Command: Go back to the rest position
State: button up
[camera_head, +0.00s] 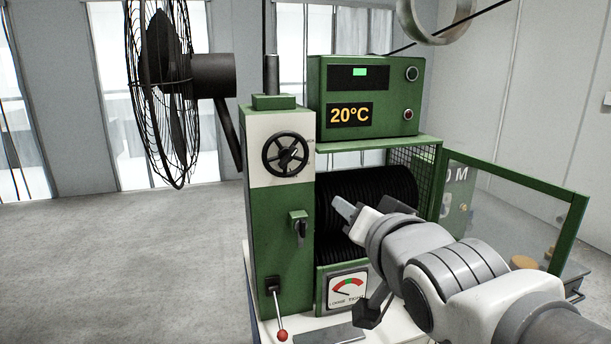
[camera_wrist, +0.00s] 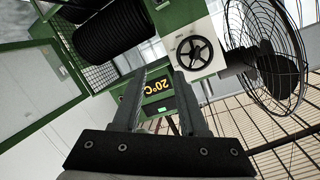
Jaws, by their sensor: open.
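My gripper (camera_head: 355,212) is in front of the black ribbed roll of the green machine (camera_head: 276,235) in the head view. Its fingers point left and it holds nothing. In the wrist view my gripper (camera_wrist: 160,92) shows two parallel fingers apart, with the green display box (camera_wrist: 157,87) reading 20°C between and beyond them. The black ribbed roll (camera_head: 345,192) is partly hidden by my arm. I cannot tell the exact gap between the fingers and the machine.
A black fan (camera_head: 165,90) stands left of the machine. A green-framed clear door (camera_head: 520,205) stands open at right, near my arm. A red-knobbed lever (camera_head: 280,315), a handwheel (camera_head: 285,154) and a dial gauge (camera_head: 347,290) are on the front. Floor at left is clear.

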jog(key=s+d+f+n+g+h+p, duration=0.1)
jog(key=s+d+f+n+g, duration=0.1)
jog(key=s, duration=0.5)
jog(key=s+d+f+n+g+h+p, duration=0.1)
jog(key=s+d+f+n+g, duration=0.1)
jog(key=s+d+f+g, duration=0.2)
jog(key=s+f+g, duration=0.3)
jog(key=s+f, duration=0.1)
jog(key=f, duration=0.1)
jog(key=shift+d+f+g+h, duration=0.15)
jog(key=shift+d+g+h, duration=0.1)
jog(key=shift+g+h, duration=0.05)
